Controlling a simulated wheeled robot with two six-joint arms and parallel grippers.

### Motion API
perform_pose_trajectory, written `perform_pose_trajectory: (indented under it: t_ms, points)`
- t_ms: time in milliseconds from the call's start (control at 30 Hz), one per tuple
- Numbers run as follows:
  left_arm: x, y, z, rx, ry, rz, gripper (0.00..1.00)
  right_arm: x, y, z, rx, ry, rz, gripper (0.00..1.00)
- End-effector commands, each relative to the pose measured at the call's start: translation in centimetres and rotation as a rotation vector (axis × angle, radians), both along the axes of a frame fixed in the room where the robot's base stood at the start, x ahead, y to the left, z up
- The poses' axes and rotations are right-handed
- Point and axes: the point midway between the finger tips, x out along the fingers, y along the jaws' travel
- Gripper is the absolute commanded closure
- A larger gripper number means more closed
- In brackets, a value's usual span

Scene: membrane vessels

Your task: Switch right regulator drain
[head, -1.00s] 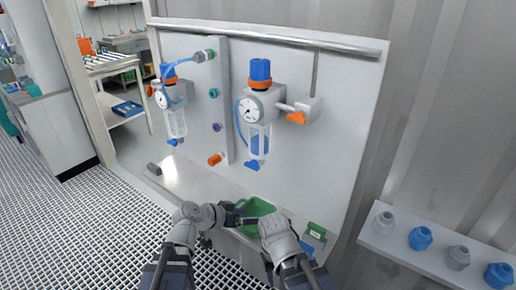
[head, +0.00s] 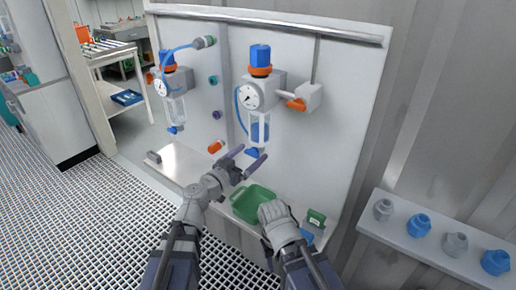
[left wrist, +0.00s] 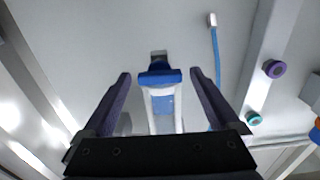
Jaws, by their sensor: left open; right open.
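The right regulator (head: 264,95) is mounted on the upright white panel, with a round gauge, a blue and orange knob on top and a clear bowl below. Its blue drain (head: 252,153) is at the bottom of the bowl. My left gripper (head: 252,157) is open, just below and in front of the drain. In the left wrist view the blue drain (left wrist: 160,76) appears between the two spread fingers (left wrist: 160,74), with no visible contact. My right gripper (head: 270,213) is low over the green tray; its fingers are mostly hidden by the hand.
The green tray (head: 246,207) sits on the ledge below the panel. A left regulator (head: 173,90) and several coloured ports are to the left. An orange-handled valve (head: 297,104) is at right. A shelf (head: 400,240) with several fittings stands at far right.

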Motion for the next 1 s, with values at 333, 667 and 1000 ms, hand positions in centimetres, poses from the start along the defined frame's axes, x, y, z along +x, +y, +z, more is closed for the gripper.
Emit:
perform_pose_trajectory:
  t_ms: [333,667,1000]
  points:
    - [3.5,-2.5,0.0,0.000,0.000,0.000,0.05,0.0,0.0,0.0,0.000,0.000,0.000,0.50]
    - [3.7,-2.7,0.0,0.001,0.001,0.000,0.05,0.0,0.0,0.0,0.000,0.000,0.000,0.50]
    - [3.7,-2.7,0.0,0.001,0.001,0.000,0.40,0.0,0.0,0.0,0.000,0.000,0.000,0.50]
